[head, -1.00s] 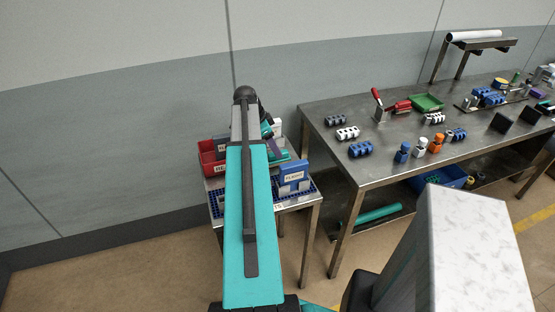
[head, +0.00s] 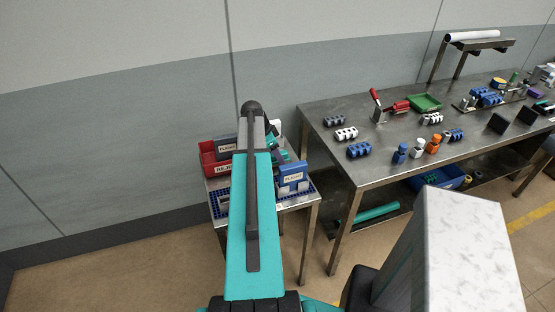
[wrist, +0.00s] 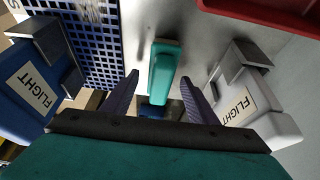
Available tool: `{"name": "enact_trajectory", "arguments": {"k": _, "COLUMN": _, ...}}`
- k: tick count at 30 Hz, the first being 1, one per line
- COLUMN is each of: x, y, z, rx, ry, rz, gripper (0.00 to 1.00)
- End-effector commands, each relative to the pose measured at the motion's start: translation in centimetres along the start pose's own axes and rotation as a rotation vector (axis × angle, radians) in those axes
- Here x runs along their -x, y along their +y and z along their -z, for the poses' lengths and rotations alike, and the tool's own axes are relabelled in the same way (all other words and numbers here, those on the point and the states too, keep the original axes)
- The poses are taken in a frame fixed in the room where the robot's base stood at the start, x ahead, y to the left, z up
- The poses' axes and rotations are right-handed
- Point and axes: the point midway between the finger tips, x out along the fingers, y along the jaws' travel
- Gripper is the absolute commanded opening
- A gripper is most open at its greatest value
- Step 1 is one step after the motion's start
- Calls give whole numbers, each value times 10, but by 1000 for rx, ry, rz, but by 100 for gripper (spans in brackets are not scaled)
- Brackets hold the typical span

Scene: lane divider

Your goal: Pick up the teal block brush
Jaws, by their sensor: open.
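The teal block brush (wrist: 162,72) stands out in the middle of the wrist view, against a light grey surface. My gripper (wrist: 160,80) is open, with one dark finger to the left of the brush and one to the right. The brush lies in line with the gap between the fingertips, and gaps show on both sides of it. I cannot tell how far down between the fingers it reaches. In the head view my arm covers most of this spot, and I cannot make out the brush there.
A blue box labelled FLIGHT (wrist: 28,90) stands left of the gripper and a white one (wrist: 250,100) right. A blue grid (wrist: 88,45) lies left of the brush. A red bin (wrist: 275,12) is at the top right. The steel workbench (head: 395,155) stands right of the small table.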

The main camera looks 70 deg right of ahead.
Motion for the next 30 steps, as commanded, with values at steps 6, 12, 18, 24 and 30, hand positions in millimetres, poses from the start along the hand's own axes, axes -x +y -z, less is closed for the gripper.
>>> {"name": "enact_trajectory", "arguments": {"k": 6, "x": 0, "y": 0, "z": 0, "rx": 0, "ry": 0, "rz": 0, "gripper": 53}}
{"name": "enact_trajectory", "arguments": {"k": 12, "x": 0, "y": 0, "z": 0, "rx": 1, "ry": 0, "rz": 0, "gripper": 53}}
{"name": "enact_trajectory", "arguments": {"k": 18, "x": 1, "y": 0, "z": -1, "rx": 1, "ry": 0, "rz": 0, "gripper": 24}}
{"name": "enact_trajectory", "arguments": {"k": 24, "x": 1, "y": 0, "z": -1, "rx": 1, "ry": 0, "rz": 0, "gripper": 8}}
{"name": "enact_trajectory", "arguments": {"k": 30, "x": 2, "y": 0, "z": -1, "rx": 1, "ry": 0, "rz": 1, "gripper": 8}}
